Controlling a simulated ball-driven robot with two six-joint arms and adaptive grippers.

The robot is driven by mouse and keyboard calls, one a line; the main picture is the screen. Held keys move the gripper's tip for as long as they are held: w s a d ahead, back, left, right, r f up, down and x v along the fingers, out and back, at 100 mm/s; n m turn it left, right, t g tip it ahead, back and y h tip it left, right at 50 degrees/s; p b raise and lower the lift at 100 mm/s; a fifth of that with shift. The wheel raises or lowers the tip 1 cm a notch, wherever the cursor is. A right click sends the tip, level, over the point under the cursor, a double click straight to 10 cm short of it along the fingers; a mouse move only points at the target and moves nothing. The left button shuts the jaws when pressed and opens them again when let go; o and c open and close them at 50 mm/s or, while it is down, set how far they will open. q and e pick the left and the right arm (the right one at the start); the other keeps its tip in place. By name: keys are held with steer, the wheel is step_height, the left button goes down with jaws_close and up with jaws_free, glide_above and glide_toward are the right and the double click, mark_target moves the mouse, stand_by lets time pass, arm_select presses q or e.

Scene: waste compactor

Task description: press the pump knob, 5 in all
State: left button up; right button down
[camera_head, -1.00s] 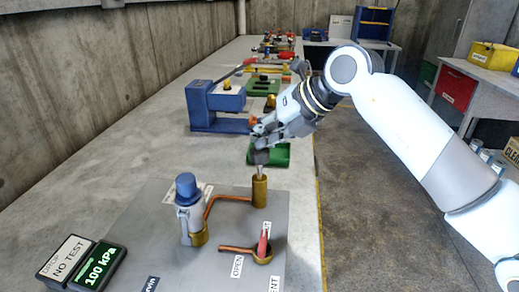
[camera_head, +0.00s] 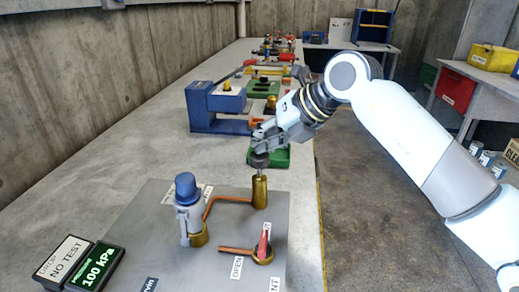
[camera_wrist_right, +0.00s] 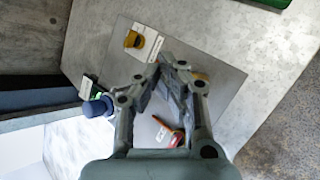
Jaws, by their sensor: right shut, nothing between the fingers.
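The pump (camera_head: 260,190) is an upright brass cylinder with a thin rod and a dark round knob (camera_head: 259,161) on top. My right gripper (camera_head: 260,146) is shut and empty, right over the knob, with its fingertips at or on the knob's top; exact contact is hard to see. A short piece of rod shows between knob and cylinder. In the right wrist view my closed fingertips (camera_wrist_right: 168,64) meet in the middle, and I cannot make out the knob there. The pressure display (camera_head: 97,268) reads 100 kPa, with a NO TEST sign beside it. My left gripper is not in view.
A blue-capped regulator (camera_head: 187,200) stands left of the pump. A red-handled valve (camera_head: 263,246) with copper pipe is in front, on the grey plate (camera_head: 130,240). A blue press (camera_head: 216,105) and a green item (camera_head: 282,158) stand behind. The bench's left side is clear.

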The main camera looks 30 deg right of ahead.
steer(key=shift+f+b, duration=0.7)
steer(key=shift+f, duration=0.5)
stand_by(0.6)
steer(key=shift+r, duration=0.1)
steer(key=shift+r+p, duration=2.15)
steer(key=shift+r, duration=0.3)
steer(key=shift+r, duration=0.1)
step_height(320, 180, up, 5)
steer(key=p, duration=0.4)
stand_by(0.7)
